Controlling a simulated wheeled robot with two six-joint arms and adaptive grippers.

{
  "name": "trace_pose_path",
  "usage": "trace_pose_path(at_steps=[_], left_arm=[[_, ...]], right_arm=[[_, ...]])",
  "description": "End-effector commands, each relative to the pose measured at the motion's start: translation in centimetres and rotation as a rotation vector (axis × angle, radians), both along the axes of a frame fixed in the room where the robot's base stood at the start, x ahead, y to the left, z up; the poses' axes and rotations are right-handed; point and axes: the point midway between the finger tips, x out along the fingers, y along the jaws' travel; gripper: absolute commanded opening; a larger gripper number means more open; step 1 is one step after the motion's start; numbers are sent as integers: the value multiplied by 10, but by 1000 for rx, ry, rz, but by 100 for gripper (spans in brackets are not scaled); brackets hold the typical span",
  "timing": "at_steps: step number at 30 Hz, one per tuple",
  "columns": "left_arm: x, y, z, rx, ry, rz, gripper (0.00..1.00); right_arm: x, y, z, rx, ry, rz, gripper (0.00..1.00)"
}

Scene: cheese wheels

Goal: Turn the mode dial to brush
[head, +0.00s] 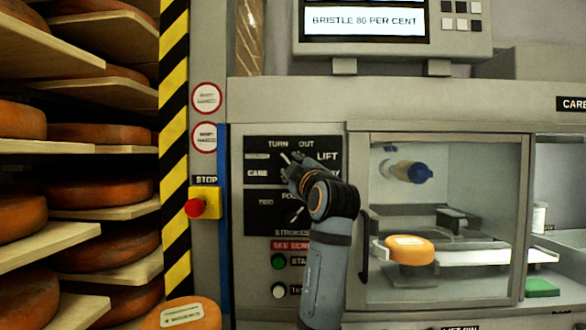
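The upper black dial panel (260,145) is on the grey machine front, with labels reading TURN OUT, LIFT and CARE. Other labels there are too small or covered to read, and I cannot make out BRUSH. One arm rises from the bottom edge, and I take it as my right. Its gripper (290,162) is at the middle of this panel and hides most of the mode dial. I cannot tell whether the fingers touch or grip the dial, or where it points. My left gripper is not in view.
Below is a second dial (295,213) marked STROKES, partly behind my arm. A green button (279,261), a white button (279,291) and a red stop button (195,208) are nearby. A glazed chamber holds an orange cheese wheel (410,249). Cheese shelves (45,233) stand left.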

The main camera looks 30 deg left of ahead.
Motion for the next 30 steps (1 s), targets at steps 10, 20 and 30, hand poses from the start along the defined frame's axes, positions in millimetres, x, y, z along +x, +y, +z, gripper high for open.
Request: trace_pose_path(at_steps=[10,20,30], left_arm=[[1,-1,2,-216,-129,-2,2],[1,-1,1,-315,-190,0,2],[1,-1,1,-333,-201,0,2]], right_arm=[[-22,-1,5,-1,24,0,0],[-11,-1,10,-1,7,0,0],[-12,-1,10,0,10,0,0]])
